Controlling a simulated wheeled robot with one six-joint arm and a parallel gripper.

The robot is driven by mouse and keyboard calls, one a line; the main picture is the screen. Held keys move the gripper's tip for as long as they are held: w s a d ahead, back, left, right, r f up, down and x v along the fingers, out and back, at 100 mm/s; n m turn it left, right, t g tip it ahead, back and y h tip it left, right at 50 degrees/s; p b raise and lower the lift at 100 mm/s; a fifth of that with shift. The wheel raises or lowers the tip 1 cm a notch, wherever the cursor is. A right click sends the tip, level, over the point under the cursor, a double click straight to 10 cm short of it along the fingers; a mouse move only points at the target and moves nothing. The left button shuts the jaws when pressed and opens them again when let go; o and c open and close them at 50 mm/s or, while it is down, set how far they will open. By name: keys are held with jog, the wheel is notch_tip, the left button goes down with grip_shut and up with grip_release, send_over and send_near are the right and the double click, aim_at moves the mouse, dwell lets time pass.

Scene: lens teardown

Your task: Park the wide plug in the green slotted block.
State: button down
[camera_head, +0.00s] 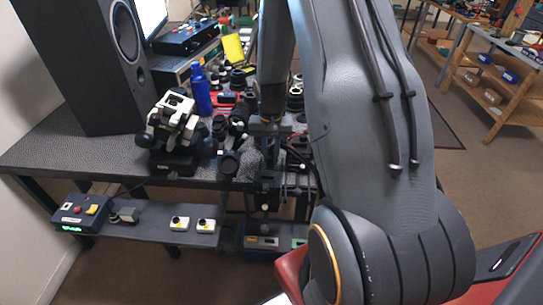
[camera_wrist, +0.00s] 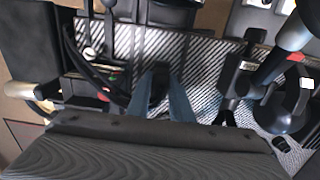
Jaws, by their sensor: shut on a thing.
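In the wrist view my gripper (camera_wrist: 162,92) points away from the camera, its two blue-grey fingers close together. It is shut on a small dark piece (camera_wrist: 160,78) between the fingertips, mostly hidden by them. I cannot tell from its shape whether this is the wide plug. Below the fingers lies a patterned grey surface (camera_wrist: 205,62). I cannot make out the green slotted block in either view. In the head view my arm covers the right part of the bench, and the fingertips cannot be made out.
The workbench (camera_head: 60,143) holds a black speaker (camera_head: 100,70), a black-and-white microscope (camera_head: 172,125), a blue bottle (camera_head: 201,92) and several dark lens parts (camera_head: 238,80). A lower shelf (camera_head: 150,232) carries a control box (camera_head: 82,211). A wooden shelf (camera_head: 500,90) stands right.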

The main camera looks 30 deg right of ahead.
aim_at(271, 155)
jog(key=shift+f, duration=0.55)
jog(key=shift+f, duration=0.15)
jog(key=c, duration=1.6)
grip_release()
notch_tip(271, 155, up, 12)
jog(key=b, duration=0.3)
jog(key=s+a+r+n, duration=0.1)
jog(key=s+a, duration=0.1)
jog(key=a, duration=0.1)
jog(key=s+a+r+n, duration=0.1)
jog(key=s+a, duration=0.2)
jog(key=s+a+r+n, duration=0.1)
jog(key=s+a, duration=0.1)
jog(key=a, duration=0.1)
jog(key=shift+s+a+r+n, duration=0.1)
jog(key=shift+s+a+n, duration=0.2)
jog(key=shift+a+n, duration=0.1)
jog(key=s+a+n, duration=0.1)
jog(key=s, duration=0.1)
jog(key=s+a+n, duration=0.1)
jog(key=s+a, duration=0.1)
jog(key=s, duration=0.1)
jog(key=s+a+n, duration=0.1)
jog(key=s+a, duration=0.1)
jog(key=shift+s+r+t, duration=0.25)
jog(key=shift+s+t, duration=0.1)
jog(key=shift+t, duration=0.05)
